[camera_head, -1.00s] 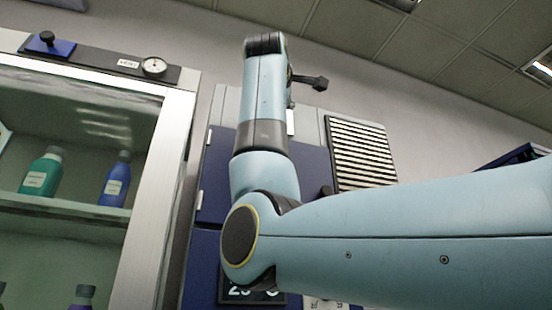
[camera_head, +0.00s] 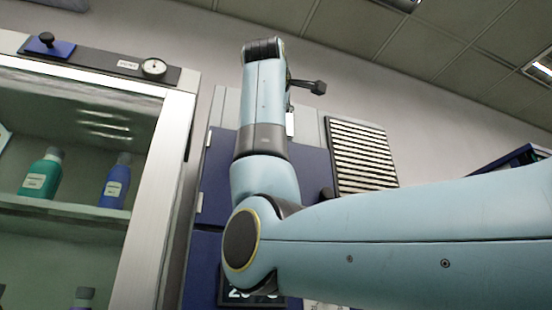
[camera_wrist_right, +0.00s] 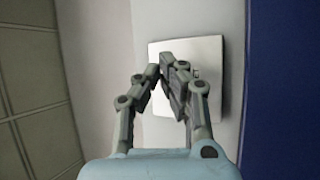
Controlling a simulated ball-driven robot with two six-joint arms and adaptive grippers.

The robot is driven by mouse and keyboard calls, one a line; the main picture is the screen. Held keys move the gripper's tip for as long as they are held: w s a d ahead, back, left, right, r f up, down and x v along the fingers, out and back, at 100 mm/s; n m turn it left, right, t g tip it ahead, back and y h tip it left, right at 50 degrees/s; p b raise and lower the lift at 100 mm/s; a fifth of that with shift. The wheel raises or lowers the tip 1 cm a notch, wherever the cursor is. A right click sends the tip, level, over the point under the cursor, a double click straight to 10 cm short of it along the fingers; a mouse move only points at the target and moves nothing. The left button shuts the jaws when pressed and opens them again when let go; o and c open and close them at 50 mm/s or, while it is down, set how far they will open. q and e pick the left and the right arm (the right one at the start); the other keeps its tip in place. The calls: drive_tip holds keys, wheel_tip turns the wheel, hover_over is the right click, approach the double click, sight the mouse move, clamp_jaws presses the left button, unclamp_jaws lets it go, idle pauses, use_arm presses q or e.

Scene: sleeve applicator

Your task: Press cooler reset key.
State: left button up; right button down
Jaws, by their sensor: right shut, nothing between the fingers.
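My right gripper (camera_wrist_right: 168,72) is shut and empty in the right wrist view. Its fingertips are in front of a white plate (camera_wrist_right: 211,52) on a pale grey surface, and they overlap part of it. A small dark mark shows beside the fingertips; I cannot tell whether it is the reset key. I cannot tell whether the fingers touch the plate. The blue-fronted cabinet (camera_head: 215,165) with a partly hidden display (camera_head: 238,294) stands behind the arm. My left gripper is not in view.
A glass-fronted cabinet (camera_head: 158,170) with a green bottle (camera_head: 40,178) and a blue bottle (camera_head: 115,185) stands at left. A gauge (camera_head: 154,67) and a black knob (camera_head: 46,38) sit on its top edge. A slatted vent (camera_head: 361,155) is right of the arm.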

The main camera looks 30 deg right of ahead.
drive_tip(key=shift+w, duration=0.15)
idle(0.5)
drive_tip(key=shift+w+d, duration=0.1)
drive_tip(key=shift+w, duration=0.15)
drive_tip(key=shift+w+d+p, duration=0.1)
drive_tip(key=shift+w+p, duration=0.3)
drive_tip(key=shift+p, duration=0.05)
idle(0.6)
drive_tip(key=shift+s, duration=0.15)
drive_tip(key=shift+s+a+b, duration=0.2)
drive_tip(key=shift+s+b, duration=0.3)
drive_tip(key=shift+s, duration=0.15)
drive_tip(key=s+b, duration=0.1)
drive_tip(key=s, duration=0.1)
drive_tip(key=s+a+b, duration=0.1)
drive_tip(key=s, duration=0.2)
drive_tip(key=shift+a+b, duration=0.1)
drive_tip(key=shift+b, duration=0.2)
